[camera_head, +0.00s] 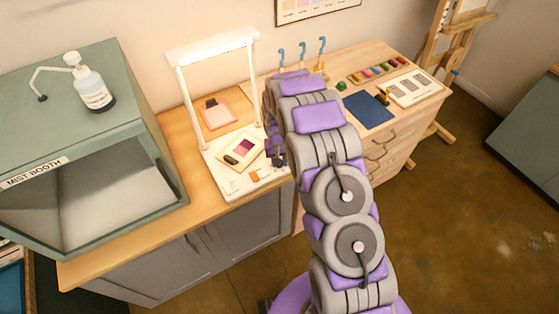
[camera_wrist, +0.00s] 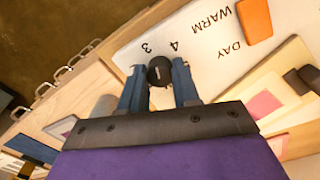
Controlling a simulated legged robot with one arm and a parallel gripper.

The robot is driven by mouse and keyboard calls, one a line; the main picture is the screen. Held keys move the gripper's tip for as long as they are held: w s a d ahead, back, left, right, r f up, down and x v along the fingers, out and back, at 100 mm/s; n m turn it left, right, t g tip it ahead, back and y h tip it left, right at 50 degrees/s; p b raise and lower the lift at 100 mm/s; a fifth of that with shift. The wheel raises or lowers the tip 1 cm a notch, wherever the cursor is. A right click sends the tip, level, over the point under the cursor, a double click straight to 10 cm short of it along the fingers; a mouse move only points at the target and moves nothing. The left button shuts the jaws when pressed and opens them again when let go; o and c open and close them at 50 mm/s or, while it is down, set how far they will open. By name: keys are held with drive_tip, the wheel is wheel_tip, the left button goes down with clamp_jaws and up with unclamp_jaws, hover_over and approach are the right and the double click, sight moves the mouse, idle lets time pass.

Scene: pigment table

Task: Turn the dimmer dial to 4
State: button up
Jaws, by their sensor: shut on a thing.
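The dimmer dial (camera_wrist: 160,71) is a small round black knob with a short pale mark on its top. It sits on the white base (camera_wrist: 215,50) of the lamp stand, near the printed numbers 3 and 4; other numbers are hidden. My gripper (camera_wrist: 158,80) is shut on the dial, with one blue finger on each side of it. I cannot tell exactly which number the mark points at. In the head view my gripper (camera_head: 277,155) is at the right edge of the lamp's white base (camera_head: 215,178), and the dial is hidden there.
The lit lamp frame (camera_head: 212,45) rises behind the base. A colour card (camera_head: 240,152) and an orange piece (camera_head: 260,175) lie left of my gripper. The mist booth (camera_head: 75,140) stands at left; a drawer cabinet (camera_head: 390,140) with paints and a blue cloth (camera_head: 366,109) is at right.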

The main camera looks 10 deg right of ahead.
drive_tip(key=m, duration=0.3)
drive_tip(key=m+b, duration=0.1)
drive_tip(key=m, duration=0.1)
drive_tip(key=shift+w+r+m, duration=0.15)
drive_tip(key=shift+w+m, duration=0.15)
drive_tip(key=m+b, duration=0.1)
drive_tip(key=m, duration=0.4)
drive_tip(key=shift+m, duration=0.4)
drive_tip(key=o, duration=0.7)
drive_tip(key=shift+c, duration=0.2)
drive_tip(key=o, duration=0.4)
drive_tip(key=shift+s, duration=0.1)
wheel_tip(320, 180, up, 17)
drive_tip(key=shift+w+p, duration=0.2)
drive_tip(key=shift+p, duration=0.25)
